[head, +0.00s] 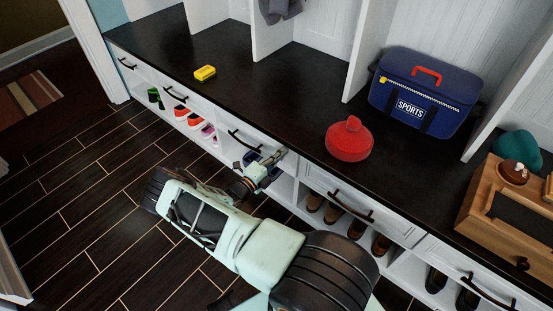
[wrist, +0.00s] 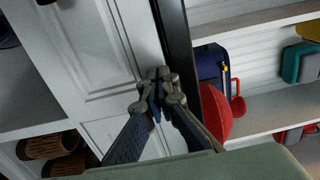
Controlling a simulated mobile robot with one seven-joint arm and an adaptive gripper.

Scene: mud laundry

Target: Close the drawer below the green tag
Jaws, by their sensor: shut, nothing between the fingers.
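I see no green tag in either view. White drawer fronts with dark bar handles run in a row under the dark bench top. My gripper (head: 277,157) is shut and empty at the right end of the middle drawer (head: 236,131), just below the bench edge. In the wrist view the shut fingertips (wrist: 160,82) are at the white drawer fronts (wrist: 92,45), close to the dark bench edge (wrist: 177,45). I cannot tell whether they touch. Another drawer (head: 325,185) is to the right. No drawer stands clearly far out; a small gap is hard to judge.
Shoes (head: 335,213) stand in open cubbies below the drawers.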

